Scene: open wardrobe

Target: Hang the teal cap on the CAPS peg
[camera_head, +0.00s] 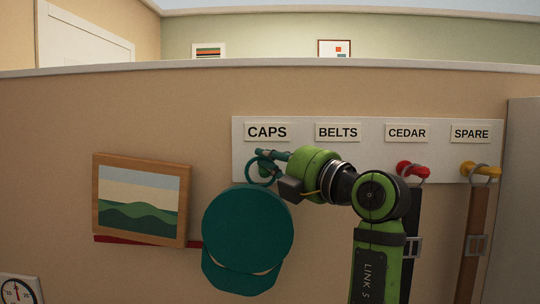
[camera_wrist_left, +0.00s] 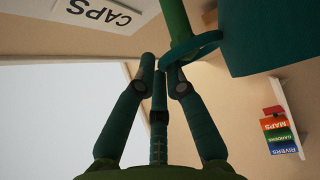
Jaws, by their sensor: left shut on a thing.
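The teal cap (camera_head: 247,230) hangs below its teal loop (camera_head: 260,181), under the CAPS label (camera_head: 267,132) on the white peg board. My left gripper (camera_head: 268,158) is shut on the loop, reaching in from the right. In the left wrist view, the fingertips (camera_wrist_left: 160,68) pinch one edge of the loop (camera_wrist_left: 200,46), and part of the cap (camera_wrist_left: 265,35) shows at upper right. The green CAPS peg (camera_wrist_left: 175,18) meets the loop and seems to pass into it; how far along the peg the loop sits is unclear. My right gripper is not in view.
My left arm hides the BELTS peg. A dark strap (camera_head: 411,235) hangs from the red CEDAR peg (camera_head: 412,169), and a brown belt (camera_head: 473,235) from the yellow SPARE peg (camera_head: 482,170). A framed landscape (camera_head: 139,200) is left of the cap. A grey panel (camera_head: 522,200) stands at right.

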